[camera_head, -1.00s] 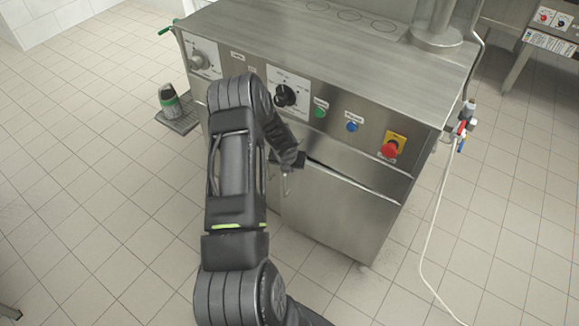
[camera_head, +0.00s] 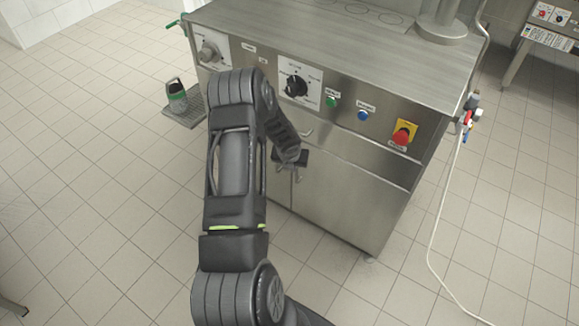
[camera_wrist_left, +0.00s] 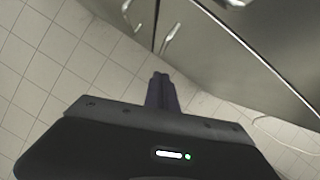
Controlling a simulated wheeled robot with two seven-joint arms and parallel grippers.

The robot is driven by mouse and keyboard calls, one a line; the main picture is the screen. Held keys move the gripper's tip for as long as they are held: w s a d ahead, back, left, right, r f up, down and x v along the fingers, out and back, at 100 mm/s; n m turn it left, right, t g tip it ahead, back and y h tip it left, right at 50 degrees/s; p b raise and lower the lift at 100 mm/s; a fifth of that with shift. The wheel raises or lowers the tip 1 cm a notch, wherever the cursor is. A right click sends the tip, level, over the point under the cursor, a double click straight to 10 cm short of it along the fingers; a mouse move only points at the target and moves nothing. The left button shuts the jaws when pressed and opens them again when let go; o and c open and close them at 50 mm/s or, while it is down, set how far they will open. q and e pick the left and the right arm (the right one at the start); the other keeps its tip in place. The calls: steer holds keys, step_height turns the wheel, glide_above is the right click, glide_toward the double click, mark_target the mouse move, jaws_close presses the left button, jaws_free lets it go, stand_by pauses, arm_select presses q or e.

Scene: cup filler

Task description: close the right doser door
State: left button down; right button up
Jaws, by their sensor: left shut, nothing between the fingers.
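The right doser door (camera_head: 345,205) is the steel panel at the lower right front of the machine. It looks flush or nearly flush with the front in the head view. In the left wrist view the door (camera_wrist_left: 225,65) fills the upper right, with its bar handle (camera_wrist_left: 171,38) near its left edge, beside the seam. My left gripper (camera_head: 298,172) is at the door's upper left, by the handle; the arm and wrist hide part of this area. The left wrist view shows its fingers (camera_wrist_left: 160,80) shut and empty, apparently just off the door. My right gripper is out of view.
The steel machine (camera_head: 330,45) has knobs, buttons and a red emergency stop (camera_head: 401,137) above the doors. A second door handle (camera_wrist_left: 128,8) shows left of the seam. A white hose (camera_head: 437,220) hangs at right.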

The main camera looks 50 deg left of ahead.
arm_select(q)
steer(key=a+p+v, duration=0.1)
steer(key=v, duration=0.8)
steer(key=shift+a+r+n, duration=0.1)
steer(key=shift+n, duration=0.2)
steer(key=s+d+f+n+h, duration=0.2)
steer(key=d+f+n, duration=0.1)
steer(key=d+n, duration=1)
steer(key=s+d+f+n+h, duration=0.1)
steer(key=d+f+n+h, duration=0.25)
steer(key=d+n, duration=1)
steer(key=s+d+f+n+g+h, duration=0.1)
steer(key=s+d+f+n+g, duration=0.1)
steer(key=s+d, duration=1.3)
steer(key=d+n+g, duration=0.1)
steer(key=d+n, duration=0.1)
steer(key=d, duration=0.2)
steer(key=shift+s+d+f, duration=0.2)
steer(key=shift+s, duration=0.1)
